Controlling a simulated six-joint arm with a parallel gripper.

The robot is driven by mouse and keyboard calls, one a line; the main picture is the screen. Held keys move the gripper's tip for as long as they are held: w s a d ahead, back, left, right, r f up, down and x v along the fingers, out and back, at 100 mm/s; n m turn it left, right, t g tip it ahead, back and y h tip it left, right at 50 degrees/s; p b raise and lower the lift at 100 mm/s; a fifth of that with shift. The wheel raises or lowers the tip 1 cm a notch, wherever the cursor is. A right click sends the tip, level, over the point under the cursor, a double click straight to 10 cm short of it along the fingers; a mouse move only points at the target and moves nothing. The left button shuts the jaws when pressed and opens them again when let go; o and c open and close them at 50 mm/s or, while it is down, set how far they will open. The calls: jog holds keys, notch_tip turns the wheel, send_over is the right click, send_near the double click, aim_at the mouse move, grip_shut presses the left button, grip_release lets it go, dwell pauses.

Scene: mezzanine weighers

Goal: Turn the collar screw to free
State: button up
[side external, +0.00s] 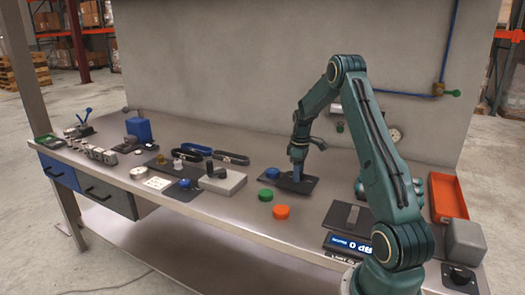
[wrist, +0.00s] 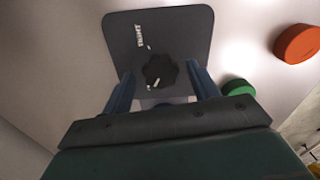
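A dark plate (wrist: 187,25) carries a black faceted knob (wrist: 160,69), apparently the collar screw. The plate has white lettering that seems to read TIGHT and a small white tick between lettering and knob. A pale pointer mark on the knob faces away from the lettering, toward my gripper's body. My gripper (wrist: 161,76) is open, one finger on each side of the knob, with a visible gap at both sides. In the side external view my gripper (side external: 298,166) points down over the dark plate (side external: 309,186), and the knob is hidden there.
A blue disc (side external: 272,173), green disc (side external: 265,195) and orange disc (side external: 281,211) lie left of and before the plate. A beige box with a black handle (side external: 223,183) stands further left. An orange tray (side external: 448,197) is at the right.

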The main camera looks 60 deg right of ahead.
jog(key=shift+r, duration=0.1)
notch_tip(320, 180, up, 14)
jog(key=shift+f, duration=0.2)
dwell(0.7)
